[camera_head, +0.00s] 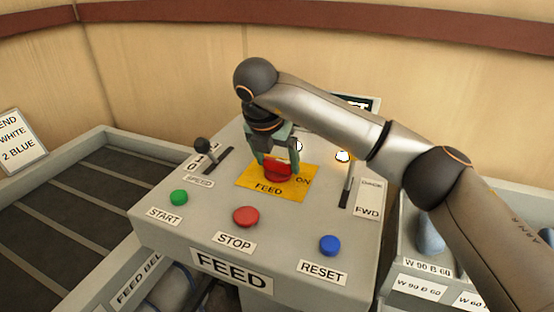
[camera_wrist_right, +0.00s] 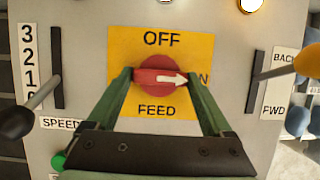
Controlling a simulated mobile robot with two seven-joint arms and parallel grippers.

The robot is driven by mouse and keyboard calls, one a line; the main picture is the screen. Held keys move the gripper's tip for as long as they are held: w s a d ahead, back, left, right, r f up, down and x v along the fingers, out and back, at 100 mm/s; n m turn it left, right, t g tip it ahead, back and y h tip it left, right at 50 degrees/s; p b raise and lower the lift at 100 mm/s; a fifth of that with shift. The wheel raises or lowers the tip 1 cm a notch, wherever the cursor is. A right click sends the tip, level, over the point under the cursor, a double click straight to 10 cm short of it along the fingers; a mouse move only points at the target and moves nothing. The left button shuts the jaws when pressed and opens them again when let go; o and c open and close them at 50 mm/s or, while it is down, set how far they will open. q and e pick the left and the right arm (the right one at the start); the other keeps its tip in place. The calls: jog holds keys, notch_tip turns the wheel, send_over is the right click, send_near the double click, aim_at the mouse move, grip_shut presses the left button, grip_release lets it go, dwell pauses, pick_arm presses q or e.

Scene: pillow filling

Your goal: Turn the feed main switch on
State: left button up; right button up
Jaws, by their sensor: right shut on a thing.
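The feed main switch is a red rotary knob (camera_head: 277,174) on a yellow plate (camera_head: 300,193) on the grey FEED panel. It shows from above in the right wrist view (camera_wrist_right: 152,91). Its white arrow (camera_wrist_right: 170,78) points right, towards the ON mark, of which only the N shows beside a finger. OFF stands above the knob and FEED below it. My right gripper (camera_head: 278,165) reaches down over the knob with its green fingers shut on the knob's two sides. It also shows in the right wrist view (camera_wrist_right: 160,80). My left gripper is out of view.
A START button (camera_head: 179,197), STOP button (camera_head: 245,216) and RESET button (camera_head: 330,245) line the panel front. A speed lever (camera_head: 203,148) stands left of the knob, a direction lever (camera_head: 376,148) right. A lit lamp (camera_head: 343,156) sits behind. Labelled bins (camera_head: 425,268) stand right.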

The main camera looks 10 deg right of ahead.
jog(key=o, duration=1.1)
jog(key=shift+o, duration=0.2)
jog(key=shift+r, duration=0.1)
jog(key=v, duration=1.2)
jog(key=shift+r, duration=0.2)
jog(key=shift+s, duration=0.15)
